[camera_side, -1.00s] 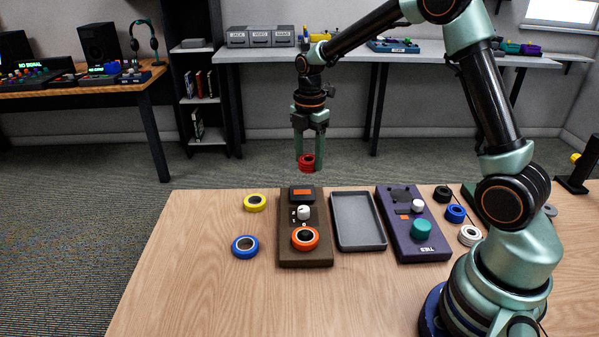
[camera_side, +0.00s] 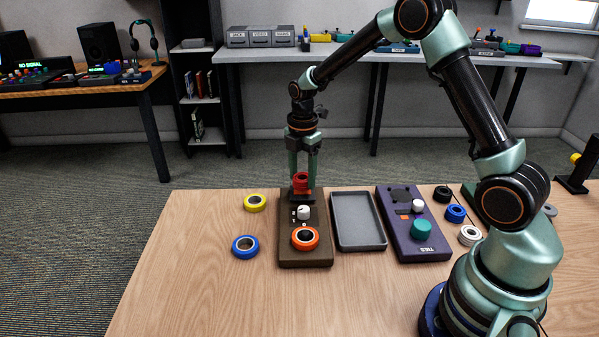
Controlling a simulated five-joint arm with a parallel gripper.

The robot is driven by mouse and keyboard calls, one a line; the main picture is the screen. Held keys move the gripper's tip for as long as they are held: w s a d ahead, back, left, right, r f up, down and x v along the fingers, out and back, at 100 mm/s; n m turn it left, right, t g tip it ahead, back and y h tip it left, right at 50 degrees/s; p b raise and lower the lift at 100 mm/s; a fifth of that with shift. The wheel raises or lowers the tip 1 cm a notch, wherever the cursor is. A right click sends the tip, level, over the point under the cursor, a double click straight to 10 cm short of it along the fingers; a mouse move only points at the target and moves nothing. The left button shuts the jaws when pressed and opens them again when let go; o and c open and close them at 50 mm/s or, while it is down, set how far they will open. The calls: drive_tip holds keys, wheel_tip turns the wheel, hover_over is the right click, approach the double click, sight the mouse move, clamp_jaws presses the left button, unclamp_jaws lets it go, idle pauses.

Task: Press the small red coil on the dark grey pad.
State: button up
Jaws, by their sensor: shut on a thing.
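My gripper (camera_side: 303,182) points down and is shut on the small red coil (camera_side: 301,183). The coil is at the back end of the brown box (camera_side: 290,250), in front of or over a dark block (camera_side: 300,196) there. The fingers and coil hide part of that block, and I cannot tell whether the coil touches it. A dark grey patch (camera_side: 400,195) also shows at the back of the purple box (camera_side: 408,245), to the right of my gripper.
The brown box carries a white knob (camera_side: 304,212) and an orange ring (camera_side: 305,238). A yellow coil (camera_side: 255,202) and a blue coil (camera_side: 245,246) lie left of it. An empty grey tray (camera_side: 360,248) lies between the boxes. Black, blue and white coils lie at the right.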

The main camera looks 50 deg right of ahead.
drive_tip(key=o, duration=0.5)
drive_tip(key=c, duration=0.4)
drive_tip(key=shift+o, duration=0.2)
drive_tip(key=shift+f, duration=1.4)
drive_tip(key=shift+r, duration=0.1)
idle(0.4)
drive_tip(key=shift+r, duration=2.95)
